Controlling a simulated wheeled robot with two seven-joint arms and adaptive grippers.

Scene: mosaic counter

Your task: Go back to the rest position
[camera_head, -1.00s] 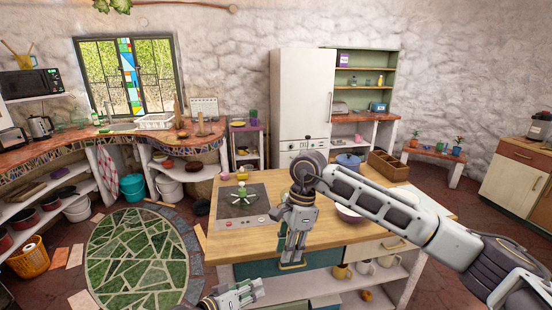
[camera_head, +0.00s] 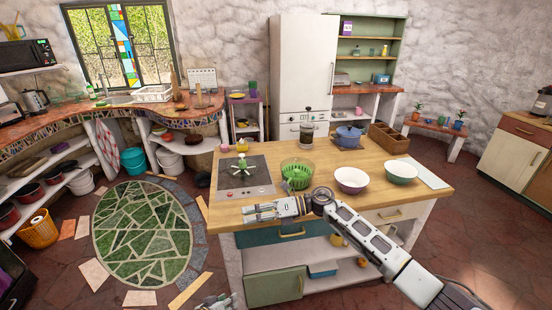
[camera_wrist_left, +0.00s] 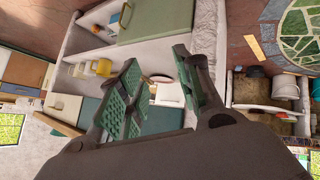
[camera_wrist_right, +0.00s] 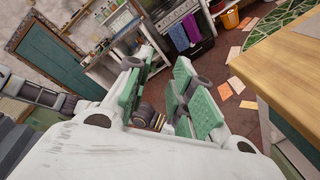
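My right gripper (camera_head: 250,211) is in front of the wooden island's near edge, pointing left in the head view. It is open and empty in the right wrist view (camera_wrist_right: 162,60), with a gap between its green-padded fingers. My left gripper (camera_head: 217,301) is at the bottom edge of the head view, mostly cut off. In the left wrist view (camera_wrist_left: 157,62) its fingers are spread, with nothing held between them.
The island (camera_head: 350,205) carries a green basket (camera_head: 299,171), a pink-rimmed bowl (camera_head: 351,180), a green-rimmed bowl (camera_head: 400,172), a blue pot (camera_head: 348,136), a wooden crate (camera_head: 388,137) and a hob (camera_head: 243,181). Open floor and a green mosaic (camera_head: 145,235) lie to the left.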

